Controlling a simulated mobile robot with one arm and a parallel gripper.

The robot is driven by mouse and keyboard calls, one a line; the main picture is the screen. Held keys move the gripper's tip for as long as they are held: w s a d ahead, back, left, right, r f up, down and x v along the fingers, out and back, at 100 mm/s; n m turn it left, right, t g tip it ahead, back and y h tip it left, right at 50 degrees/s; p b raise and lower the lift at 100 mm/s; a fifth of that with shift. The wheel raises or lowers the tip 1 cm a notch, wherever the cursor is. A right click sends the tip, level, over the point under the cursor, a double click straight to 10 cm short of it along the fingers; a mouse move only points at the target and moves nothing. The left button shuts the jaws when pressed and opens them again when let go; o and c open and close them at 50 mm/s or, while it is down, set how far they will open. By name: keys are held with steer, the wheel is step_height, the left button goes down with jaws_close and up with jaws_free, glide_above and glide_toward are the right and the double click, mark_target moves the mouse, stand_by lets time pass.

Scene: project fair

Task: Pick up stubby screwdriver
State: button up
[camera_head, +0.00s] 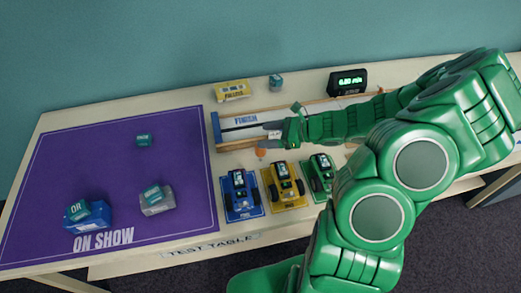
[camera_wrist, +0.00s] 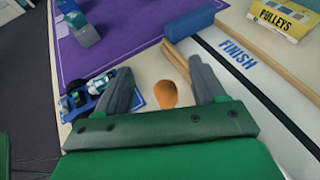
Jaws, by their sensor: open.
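The stubby screwdriver shows as a small rounded orange handle (camera_head: 261,153) on the pale table, in front of the finish end of the track. In the wrist view the orange handle (camera_wrist: 165,94) lies between my two grey fingers, low in the gap; its shaft cannot be made out. My gripper (camera_wrist: 158,70) is open and empty, with a finger on each side of the handle and no clear contact. In the head view my gripper (camera_head: 278,131) is just above and right of the handle, at the track's left end.
A track (camera_head: 238,122) marked FINISH lies just behind. Blue (camera_head: 240,207), yellow (camera_head: 285,198) and green (camera_head: 319,176) cars stand in front. A purple mat (camera_head: 100,180) with several items covers the left. A yellow PULLEYS box (camera_head: 232,90) and a timer (camera_head: 347,81) stand behind.

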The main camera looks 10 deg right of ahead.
mark_target(261, 153)
steer(key=shift+f, duration=3.15)
steer(key=shift+w+a+f, duration=0.1)
steer(key=shift+a+f, duration=0.15)
steer(key=shift+x, duration=1.2)
steer(key=c, duration=1.1)
steer(key=shift+o, duration=0.2)
